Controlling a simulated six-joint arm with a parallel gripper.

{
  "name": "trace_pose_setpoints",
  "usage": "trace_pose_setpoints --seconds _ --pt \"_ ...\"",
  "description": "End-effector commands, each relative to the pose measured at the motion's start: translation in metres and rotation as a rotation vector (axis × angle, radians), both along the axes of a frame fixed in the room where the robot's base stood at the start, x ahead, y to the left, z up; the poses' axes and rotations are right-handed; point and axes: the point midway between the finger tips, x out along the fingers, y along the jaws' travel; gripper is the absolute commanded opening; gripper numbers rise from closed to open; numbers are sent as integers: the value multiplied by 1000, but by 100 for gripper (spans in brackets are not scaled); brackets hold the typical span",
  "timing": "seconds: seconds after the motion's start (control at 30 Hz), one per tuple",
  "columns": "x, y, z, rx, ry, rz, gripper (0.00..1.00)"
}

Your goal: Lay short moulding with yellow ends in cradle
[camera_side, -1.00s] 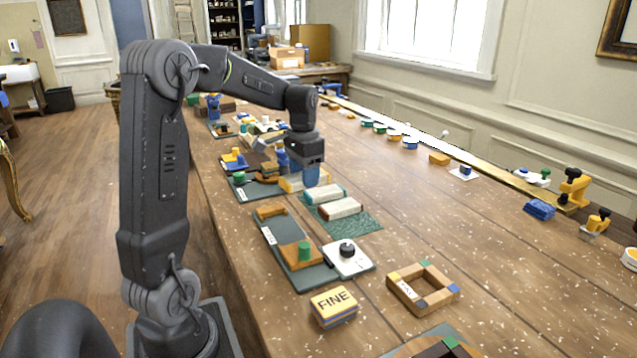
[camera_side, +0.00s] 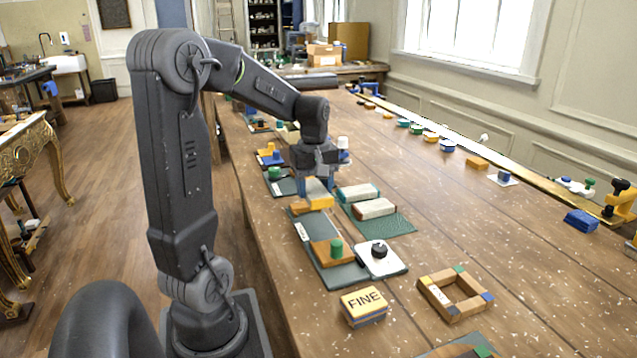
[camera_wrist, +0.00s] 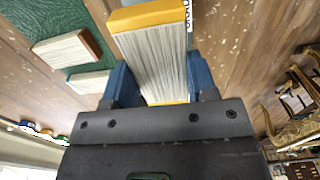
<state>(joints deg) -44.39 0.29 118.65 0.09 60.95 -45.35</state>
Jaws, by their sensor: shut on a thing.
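The short moulding (camera_wrist: 158,58), ribbed and cream with yellow ends, is between the blue fingers of my gripper (camera_wrist: 155,88). In the side view my gripper (camera_side: 316,186) holds it over the far end of a long dark green board (camera_side: 345,276), which looks like the cradle. The moulding's yellow end (camera_side: 319,203) faces the side camera.
A green mat (camera_side: 390,227) to the right bears two other mouldings, one with green ends (camera_side: 358,192) and one with brownish ends (camera_side: 376,209).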

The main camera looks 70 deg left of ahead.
Motion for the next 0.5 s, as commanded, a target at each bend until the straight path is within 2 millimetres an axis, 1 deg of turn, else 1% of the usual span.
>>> trace_pose_setpoints --seconds 0.17,0.5 --pt "0 0 -7 -1 1 9 28" --pt "0 0 -33 -2 2 6 28"
